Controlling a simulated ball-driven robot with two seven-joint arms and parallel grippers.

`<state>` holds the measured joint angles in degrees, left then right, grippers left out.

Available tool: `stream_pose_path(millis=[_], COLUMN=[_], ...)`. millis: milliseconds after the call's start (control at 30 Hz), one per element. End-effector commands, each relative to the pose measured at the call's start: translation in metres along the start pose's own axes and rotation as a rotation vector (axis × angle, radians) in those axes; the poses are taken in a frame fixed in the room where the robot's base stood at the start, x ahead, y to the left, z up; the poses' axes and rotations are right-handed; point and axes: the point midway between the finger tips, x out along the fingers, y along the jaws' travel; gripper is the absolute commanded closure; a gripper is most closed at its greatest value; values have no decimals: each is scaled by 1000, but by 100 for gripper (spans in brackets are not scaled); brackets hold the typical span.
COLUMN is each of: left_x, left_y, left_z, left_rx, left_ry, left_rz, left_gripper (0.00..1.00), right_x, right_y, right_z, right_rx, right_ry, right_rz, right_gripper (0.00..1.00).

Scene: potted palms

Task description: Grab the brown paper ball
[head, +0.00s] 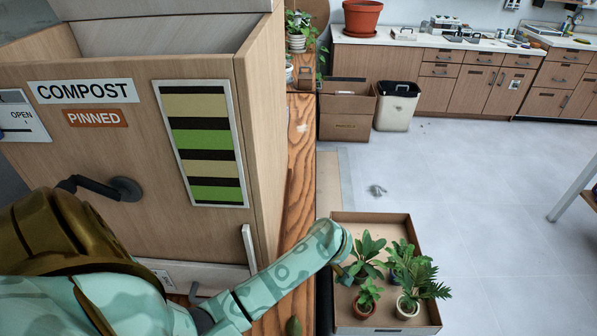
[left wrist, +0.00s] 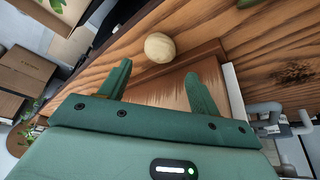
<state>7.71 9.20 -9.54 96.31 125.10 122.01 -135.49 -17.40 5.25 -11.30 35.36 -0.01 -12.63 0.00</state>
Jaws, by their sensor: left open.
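A pale tan, roundish ball (left wrist: 159,47), which looks like the brown paper ball, rests on a wooden surface (left wrist: 215,35) in the left wrist view. My left gripper (left wrist: 158,69) is open and empty, its two green fingers spread apart. The ball lies just beyond the fingertips, roughly centred between them. I cannot tell the exact gap. In the head view my left arm reaches in from the left towards the potted plants; its fingers are not clear there, and I cannot make out the ball. My right gripper is not in view.
A box of potted plants (head: 345,219) stands by the end of my left arm. A tall wooden compost cabinet (head: 120,160) fills the left. A wooden ledge (head: 297,190) runs beside it. A small grey crumpled thing (head: 377,190) lies on the open floor (head: 470,180).

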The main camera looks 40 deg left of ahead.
Motion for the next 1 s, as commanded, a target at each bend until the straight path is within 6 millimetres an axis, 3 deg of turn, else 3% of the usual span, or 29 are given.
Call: stream_pose_path(millis=[33,267,500,833,933,1000], left_x=[14,31,71,76,76,76], left_y=[-1,0,1,1,1,1], left_z=[2,2,9,7,7,7], left_rx=[0,0,0,-1,-1,0], left_ry=[-1,-1,0,0,0,0], left_rz=[-4,-2,-4,1,1,1], left_gripper=[37,37,37,37,65,70], right_x=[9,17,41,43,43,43], right_y=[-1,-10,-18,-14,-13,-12], right_z=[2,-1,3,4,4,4], right_rx=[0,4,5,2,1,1], right_ry=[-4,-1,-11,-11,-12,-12], right_rz=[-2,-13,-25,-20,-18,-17], right_gripper=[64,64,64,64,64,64])
